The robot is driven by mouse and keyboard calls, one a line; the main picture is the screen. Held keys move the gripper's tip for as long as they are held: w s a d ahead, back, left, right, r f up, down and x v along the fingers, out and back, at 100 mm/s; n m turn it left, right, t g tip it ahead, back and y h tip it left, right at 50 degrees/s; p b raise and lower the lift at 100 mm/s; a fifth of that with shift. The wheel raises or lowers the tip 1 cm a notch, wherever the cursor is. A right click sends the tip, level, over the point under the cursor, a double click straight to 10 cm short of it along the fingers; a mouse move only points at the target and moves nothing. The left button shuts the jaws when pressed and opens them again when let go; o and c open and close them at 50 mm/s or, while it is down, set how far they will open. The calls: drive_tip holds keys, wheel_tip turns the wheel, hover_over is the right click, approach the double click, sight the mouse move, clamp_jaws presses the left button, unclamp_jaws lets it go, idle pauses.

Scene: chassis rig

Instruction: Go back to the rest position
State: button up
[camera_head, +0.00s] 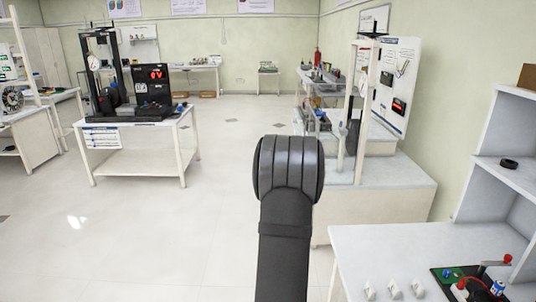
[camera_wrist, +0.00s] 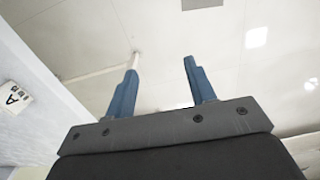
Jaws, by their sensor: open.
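My gripper (camera_wrist: 160,90) shows in the wrist view with its two blue fingers spread apart. It is open and nothing is between the fingers. In the head view my dark arm stands upright in the middle of the picture, and my gripper is not visible there.
A white table (camera_head: 430,245) at the lower right bears a small board (camera_head: 470,284) with wired parts and several small white pieces. A shelf (camera_head: 500,190) stands beside it. A white bench (camera_head: 135,163) with a test rig stands at the left. The middle floor (camera_head: 225,190) is clear.

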drive_tip(key=a+f, duration=0.1)
drive_tip(key=a, duration=0.5)
drive_tip(key=w+d+r+m, duration=0.1)
drive_tip(key=w+r, duration=0.2)
drive_tip(key=r, duration=0.3)
drive_tip(key=shift+w+m, duration=0.3)
drive_tip(key=shift+w, duration=0.05)
drive_tip(key=o, duration=1.1)
drive_tip(key=d+r+m, duration=0.3)
drive_tip(key=d+r, duration=0.1)
drive_tip(key=d, duration=0.7)
drive_tip(key=shift+s+d, duration=0.25)
drive_tip(key=shift+s, duration=0.15)
drive_tip(key=s+d+r+m, duration=0.3)
drive_tip(key=s+d, duration=0.1)
drive_tip(key=d, duration=0.4)
drive_tip(key=s+d+r+m, duration=0.3)
drive_tip(key=s+d, duration=0.1)
drive_tip(key=d, duration=0.4)
drive_tip(key=s+d+r+m, duration=0.3)
drive_tip(key=s+d, duration=0.1)
drive_tip(key=d, duration=0.4)
drive_tip(key=s+d+r+m, duration=0.45)
drive_tip(key=s+d, duration=0.45)
drive_tip(key=s, duration=0.3)
wheel_tip(320, 180, down, 9)
drive_tip(key=shift+s, duration=0.15)
